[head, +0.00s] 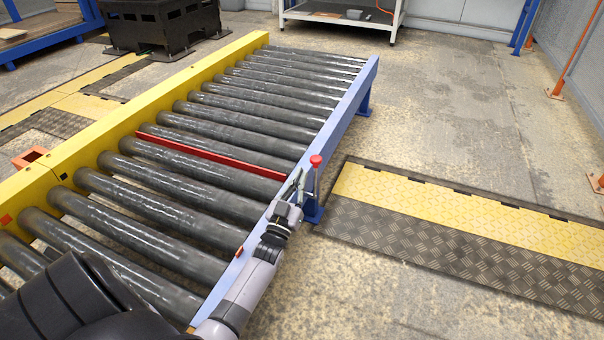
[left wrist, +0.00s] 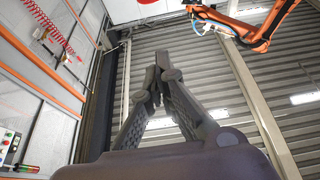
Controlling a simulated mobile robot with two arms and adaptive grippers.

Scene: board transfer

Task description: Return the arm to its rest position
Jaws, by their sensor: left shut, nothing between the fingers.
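In the head view my left gripper (head: 297,186) is above the blue right rail of the roller conveyor (head: 343,113), beside a red button. The left wrist view shows its two dark fingers (left wrist: 157,76) closed together at the tips with nothing between them. My left arm runs up along the blue rail from the bottom of the head view. My right gripper is not in view.
A red bar (head: 212,154) lies across the rollers. The red button (head: 316,160) stands on a post at the rail. A yellow and black floor ramp (head: 450,205) lies to the right. The left wrist view shows an orange robot arm (left wrist: 262,30) overhead.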

